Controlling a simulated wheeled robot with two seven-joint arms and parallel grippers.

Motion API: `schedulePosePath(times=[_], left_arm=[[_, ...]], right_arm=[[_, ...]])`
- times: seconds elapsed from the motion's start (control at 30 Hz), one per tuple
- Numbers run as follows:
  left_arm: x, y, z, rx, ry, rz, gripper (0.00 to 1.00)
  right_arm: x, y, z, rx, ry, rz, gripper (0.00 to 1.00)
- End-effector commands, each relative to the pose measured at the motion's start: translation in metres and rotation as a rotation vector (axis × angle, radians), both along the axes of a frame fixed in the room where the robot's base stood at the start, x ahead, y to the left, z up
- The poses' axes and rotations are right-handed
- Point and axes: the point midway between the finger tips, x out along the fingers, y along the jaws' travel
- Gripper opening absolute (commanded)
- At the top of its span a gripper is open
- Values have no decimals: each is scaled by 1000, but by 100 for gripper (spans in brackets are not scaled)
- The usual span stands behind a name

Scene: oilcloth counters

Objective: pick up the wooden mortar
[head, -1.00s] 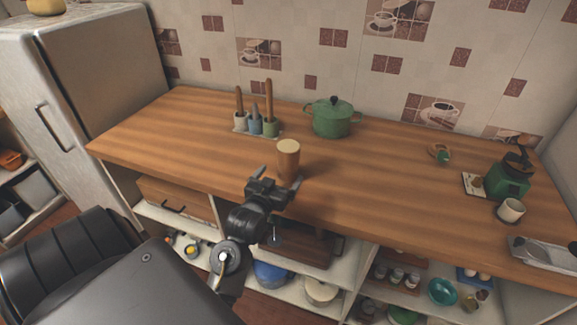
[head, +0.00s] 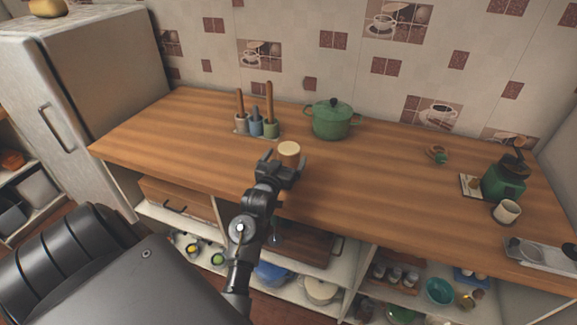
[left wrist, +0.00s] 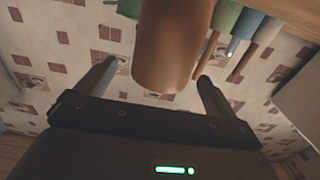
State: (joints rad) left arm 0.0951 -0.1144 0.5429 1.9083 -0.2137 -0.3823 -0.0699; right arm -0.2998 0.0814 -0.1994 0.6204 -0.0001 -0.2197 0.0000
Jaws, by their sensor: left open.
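The wooden mortar (head: 289,149) is a brown cylinder with a pale top, upright on the wooden counter near its front edge. My left gripper (head: 283,161) is open right in front of it and hides its lower part in the head view. In the left wrist view, the mortar (left wrist: 172,45) lies ahead, in line with the gap between the two spread fingers (left wrist: 153,82). I cannot tell whether the fingertips reach past its near side. My right gripper is not in view.
Behind the mortar stand several utensil cups (head: 255,125) and a green lidded pot (head: 331,119). A green grinder (head: 504,182), a pale cup (head: 507,212) and a tray (head: 540,254) are at the right. The counter (head: 390,180) between is clear. Shelves lie below.

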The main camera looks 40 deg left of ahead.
Motion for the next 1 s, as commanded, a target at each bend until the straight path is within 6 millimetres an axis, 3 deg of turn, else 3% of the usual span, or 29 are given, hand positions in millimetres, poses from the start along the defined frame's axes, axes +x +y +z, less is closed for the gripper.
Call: schedulePosePath(times=[0.1,0.23,0.53,1.0], left_arm=[[17,8,3,-3,0,0,94],[31,13,1,-1,0,1,94],[36,15,-1,-1,0,1,94],[36,15,-1,-1,0,1,34]], right_arm=[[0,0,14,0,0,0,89],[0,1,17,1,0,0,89],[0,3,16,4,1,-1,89],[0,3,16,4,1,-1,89]])
